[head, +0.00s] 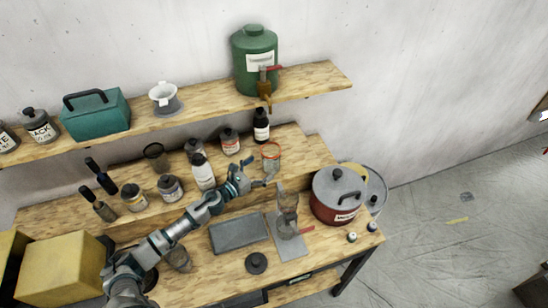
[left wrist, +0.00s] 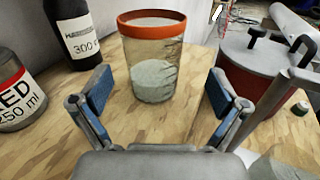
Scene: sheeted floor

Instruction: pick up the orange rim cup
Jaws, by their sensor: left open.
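The orange rim cup (head: 271,158) stands upright on the raised wooden step of the workbench in the head view. In the left wrist view the cup (left wrist: 152,62) is clear-walled with an orange rim and pale contents at its bottom. My left gripper (head: 258,174) reaches toward it from the front left. In the left wrist view my left gripper (left wrist: 158,93) is open, its blue-padded fingers spread to either side, with the cup just ahead between them. No contact with the cup shows. My right gripper is not in view.
A dark bottle (left wrist: 73,32) stands close left of the cup, with a jar labelled RED (left wrist: 18,95) nearer. A red pot (head: 335,195) stands to the right. A clear vessel (head: 287,210) stands in front on the lower bench. The upper shelf (head: 200,115) runs behind.

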